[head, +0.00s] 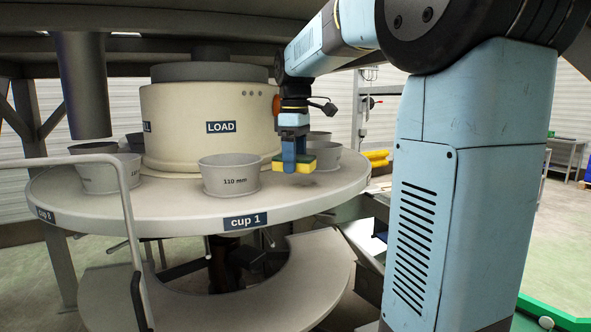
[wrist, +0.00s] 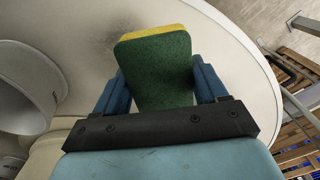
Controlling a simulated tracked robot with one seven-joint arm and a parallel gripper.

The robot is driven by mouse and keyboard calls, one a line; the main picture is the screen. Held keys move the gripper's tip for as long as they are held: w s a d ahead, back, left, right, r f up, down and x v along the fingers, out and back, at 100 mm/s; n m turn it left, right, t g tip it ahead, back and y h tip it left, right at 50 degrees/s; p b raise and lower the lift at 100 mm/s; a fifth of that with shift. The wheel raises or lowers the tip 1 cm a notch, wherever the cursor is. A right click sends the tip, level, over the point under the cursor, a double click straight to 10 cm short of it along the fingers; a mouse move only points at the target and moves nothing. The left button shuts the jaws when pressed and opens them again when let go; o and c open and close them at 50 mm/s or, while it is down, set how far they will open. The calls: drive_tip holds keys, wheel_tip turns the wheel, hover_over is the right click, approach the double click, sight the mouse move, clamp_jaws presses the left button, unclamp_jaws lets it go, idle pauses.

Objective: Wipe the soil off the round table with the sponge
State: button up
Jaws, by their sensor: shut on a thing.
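The round table (head: 120,200) is a pale disc with a "cup 1" label on its rim. My gripper (head: 290,158) is above its right part, pointing down, shut on a yellow and green sponge (head: 302,164). In the wrist view the sponge (wrist: 155,70) sits between the two blue fingers, green face toward the camera. Dark soil (wrist: 105,28) shows on the table (wrist: 240,80) just beyond and left of the sponge. A faint dark smudge (head: 312,181) shows below the sponge in the head view. I cannot tell whether the sponge touches the table.
A grey cup (head: 230,176) marked 110 mm stands on the table left of my gripper. Another cup (head: 327,158) stands just behind it. More cups (head: 100,173) stand at the left. A cream drum (head: 205,120) labelled LOAD rises at the centre. A metal rail (head: 128,215) is at the front left.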

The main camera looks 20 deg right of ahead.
drive_tip(key=shift+r, duration=1.45)
drive_tip(key=shift+d, duration=0.2)
